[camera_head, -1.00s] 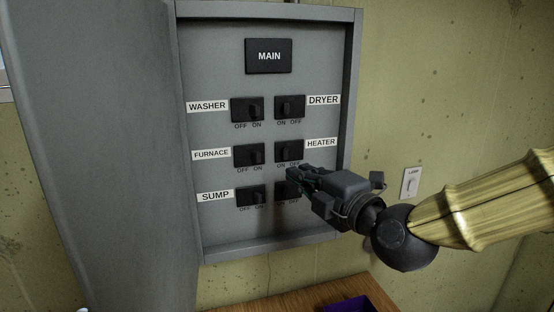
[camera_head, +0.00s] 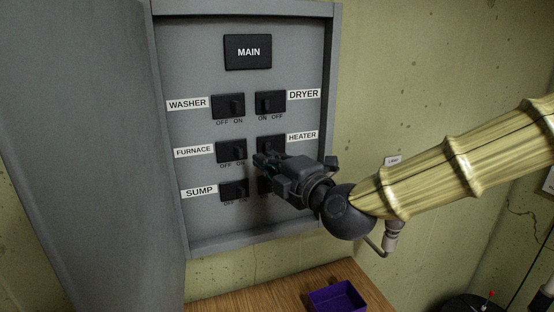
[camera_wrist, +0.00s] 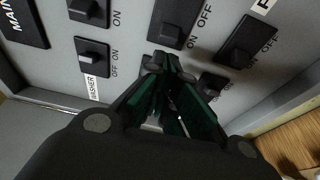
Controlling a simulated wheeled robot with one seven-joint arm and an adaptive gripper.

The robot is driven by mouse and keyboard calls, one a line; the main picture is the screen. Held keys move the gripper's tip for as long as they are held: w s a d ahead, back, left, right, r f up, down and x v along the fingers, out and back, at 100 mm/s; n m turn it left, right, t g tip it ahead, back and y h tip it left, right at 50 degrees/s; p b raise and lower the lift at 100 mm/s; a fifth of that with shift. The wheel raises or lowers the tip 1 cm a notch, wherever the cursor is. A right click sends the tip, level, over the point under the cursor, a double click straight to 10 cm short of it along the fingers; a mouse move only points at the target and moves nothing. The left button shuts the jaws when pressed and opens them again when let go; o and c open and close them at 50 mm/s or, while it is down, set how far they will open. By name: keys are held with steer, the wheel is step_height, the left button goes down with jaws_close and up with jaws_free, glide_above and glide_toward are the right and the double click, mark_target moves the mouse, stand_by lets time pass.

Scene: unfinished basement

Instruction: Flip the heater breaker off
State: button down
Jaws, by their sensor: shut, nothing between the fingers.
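The grey breaker panel (camera_head: 215,75) stands open on the wall, with two columns of black switches. The heater breaker (camera_head: 271,143) is in the right column, middle row, beside the HEATER label (camera_head: 302,136).
The furnace breaker (camera_head: 231,150) and sump breaker (camera_head: 234,190) are close to my fingertips on the left. The dryer breaker (camera_head: 270,103) is above. The panel door (camera_head: 80,150) stands open at left. A purple bin (camera_head: 337,297) sits on the wooden surface below.

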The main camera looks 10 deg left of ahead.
mark_target(268, 148)
steer(key=shift+p+x, duration=0.85)
steer(key=shift+x, duration=1.25)
